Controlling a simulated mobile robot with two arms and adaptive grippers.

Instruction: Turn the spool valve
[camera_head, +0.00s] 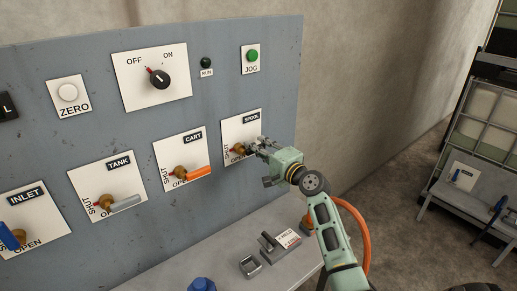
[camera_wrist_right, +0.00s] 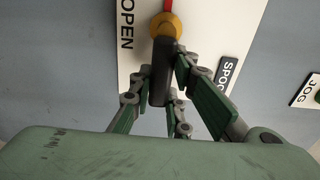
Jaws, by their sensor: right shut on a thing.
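The spool valve sits on a white plate labelled SPOOL (camera_head: 241,130) on the grey panel. In the right wrist view the valve has a yellow-brown hub (camera_wrist_right: 168,24), a red pointer (camera_wrist_right: 169,5) and a dark lever (camera_wrist_right: 160,88). In the head view the red pointer lies on the SHUT side and the lever side is mostly hidden by my gripper. My right gripper (camera_head: 258,147) is at the valve, its fingers on both sides of the lever and shut on it. The word OPEN (camera_wrist_right: 126,24) shows beside the hub. My left gripper is out of view.
To the left are the CART valve with an orange lever (camera_head: 196,173), the TANK valve (camera_head: 125,203) and the INLET valve (camera_head: 12,237). An OFF/ON knob (camera_head: 159,79) and a green JOG button (camera_head: 252,55) are above. A bench (camera_head: 220,252) with small parts stands below.

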